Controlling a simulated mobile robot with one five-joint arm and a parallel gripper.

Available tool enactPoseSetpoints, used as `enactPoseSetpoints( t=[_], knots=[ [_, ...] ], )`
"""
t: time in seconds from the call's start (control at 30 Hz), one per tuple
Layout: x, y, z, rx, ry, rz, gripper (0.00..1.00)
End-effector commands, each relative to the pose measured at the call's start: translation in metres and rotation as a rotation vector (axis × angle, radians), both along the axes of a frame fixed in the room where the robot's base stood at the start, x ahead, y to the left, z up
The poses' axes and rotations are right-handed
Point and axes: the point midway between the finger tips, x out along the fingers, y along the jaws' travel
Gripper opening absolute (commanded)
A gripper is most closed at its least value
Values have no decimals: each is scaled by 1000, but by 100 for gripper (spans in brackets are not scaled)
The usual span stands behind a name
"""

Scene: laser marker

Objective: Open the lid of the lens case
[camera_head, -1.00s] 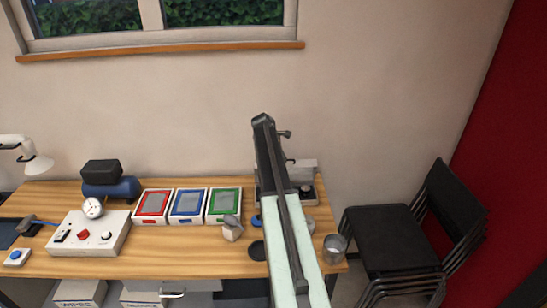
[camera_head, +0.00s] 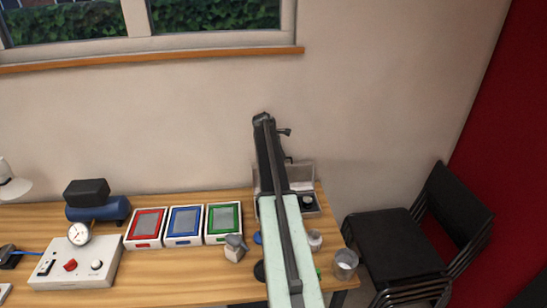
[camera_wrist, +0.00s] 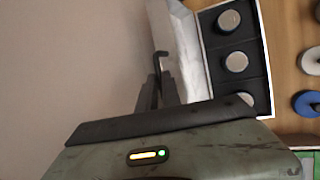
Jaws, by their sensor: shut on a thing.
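The lens case is open in the wrist view. Its black tray (camera_wrist: 259,70) holds several round lenses in a row. Its pale grey lid (camera_wrist: 188,55) is raised along the tray's left side. My gripper (camera_wrist: 158,84) is shut on a thin dark hooked piece at the lid's outer edge, which looks like the lid's handle (camera_wrist: 159,54). In the head view, the lid (camera_head: 300,176) stands up behind the tray (camera_head: 312,210). My arm covers the left part of the case and hides the fingers there.
A glass cup (camera_head: 345,263) stands at the table's right edge. A white jar (camera_head: 315,240) and a blue disc (camera_head: 257,238) sit in front of the case. A grey block (camera_head: 235,247) and red, blue and green framed boxes (camera_head: 184,225) are to the left. Stacked chairs (camera_head: 398,225) stand right.

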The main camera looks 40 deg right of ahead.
Motion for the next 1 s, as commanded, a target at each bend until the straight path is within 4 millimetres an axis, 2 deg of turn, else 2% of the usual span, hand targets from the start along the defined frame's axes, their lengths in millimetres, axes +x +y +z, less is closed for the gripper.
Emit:
enactPoseSetpoints(
  t=[0.03,0.47,0.5,0.53,0.83,1.0],
  knots=[
    [-4,-5,1,-9,7,-4,0],
    [10,7,1,-9,5,17,0],
    [11,7,1,-10,5,18,17],
    [11,8,1,-9,5,19,18],
    [14,12,2,-6,4,23,18],
    [14,19,17,-5,3,23,18]
  ],
)
